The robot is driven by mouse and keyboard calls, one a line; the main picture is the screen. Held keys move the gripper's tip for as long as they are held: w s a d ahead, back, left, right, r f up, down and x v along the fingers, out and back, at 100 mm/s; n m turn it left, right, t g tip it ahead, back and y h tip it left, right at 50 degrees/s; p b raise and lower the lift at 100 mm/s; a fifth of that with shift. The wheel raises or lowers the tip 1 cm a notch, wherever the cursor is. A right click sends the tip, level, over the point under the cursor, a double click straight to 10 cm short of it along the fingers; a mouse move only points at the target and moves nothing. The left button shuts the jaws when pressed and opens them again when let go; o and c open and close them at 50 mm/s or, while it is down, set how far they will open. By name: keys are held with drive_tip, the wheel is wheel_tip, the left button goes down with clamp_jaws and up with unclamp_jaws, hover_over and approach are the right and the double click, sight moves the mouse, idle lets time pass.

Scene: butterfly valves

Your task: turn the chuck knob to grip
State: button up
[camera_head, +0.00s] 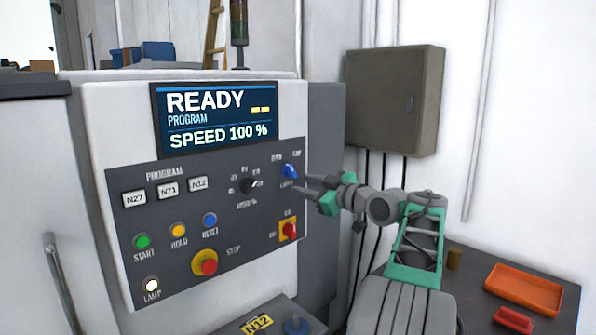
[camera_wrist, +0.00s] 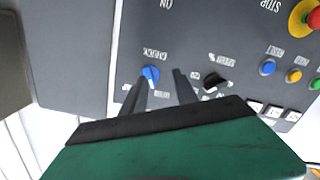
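The chuck knob (camera_head: 289,171) is a small blue knob on the dark control panel, below the words at its upper left and upper right and above its chuck label. Its long side slants toward the upper-left label, which appears to read OPEN. In the wrist view the blue knob (camera_wrist: 150,74) shows at the tip of the left finger. My gripper (camera_head: 304,186) is open, its two dark fingers pointing at the panel just right of the knob. In the wrist view the gap between the fingertips (camera_wrist: 161,75) is empty, with the knob beside the left fingertip. I cannot tell whether they touch.
A black speed dial (camera_head: 250,186) sits left of the knob and close to the right finger in the wrist view. A red-and-yellow switch (camera_head: 289,229) is below. The emergency stop (camera_head: 204,262) is at lower left. The screen (camera_head: 215,117) reads READY. An orange tray (camera_head: 524,290) lies at right.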

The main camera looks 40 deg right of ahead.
sight(293, 172)
drive_tip(key=shift+n+t, duration=0.4)
drive_tip(key=w+p, duration=0.1)
drive_tip(key=w, duration=0.1)
drive_tip(key=w+d+r+p, duration=0.1)
drive_tip(key=w, duration=0.1)
drive_tip(key=w+r, duration=0.1)
drive_tip(key=shift+w+d+p, duration=0.2)
drive_tip(key=shift+w+p, duration=0.2)
drive_tip(key=shift+f, duration=0.1)
drive_tip(key=shift+c, duration=0.4)
clamp_jaws()
